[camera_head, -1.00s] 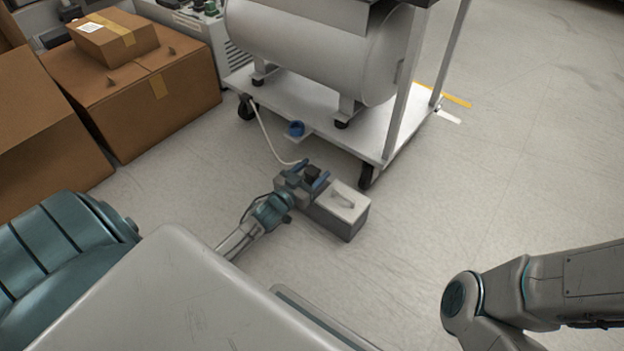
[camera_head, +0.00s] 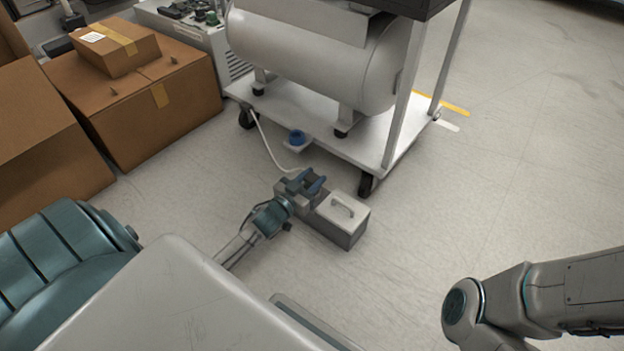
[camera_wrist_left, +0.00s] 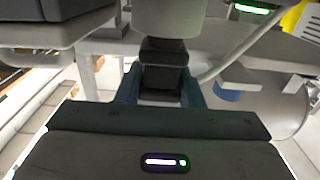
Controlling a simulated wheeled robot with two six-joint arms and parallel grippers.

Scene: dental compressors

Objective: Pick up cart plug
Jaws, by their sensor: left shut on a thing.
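The cart plug (camera_wrist_left: 163,65) is a dark block in the left wrist view, between the blue fingers of my left gripper (camera_wrist_left: 162,92). In the head view my left gripper (camera_head: 308,181) is low near the floor, beside the cart's front edge, and its fingers mostly hide the plug. The gripper is shut on the plug. A white cable (camera_head: 266,143) runs from the cart (camera_head: 350,142) down to the gripper. My right gripper is out of view; only part of the right arm shows at the lower right.
A blue round part (camera_head: 297,137) sits on the cart's edge. Cardboard boxes (camera_head: 150,105) stand left. Floor to the right is clear.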

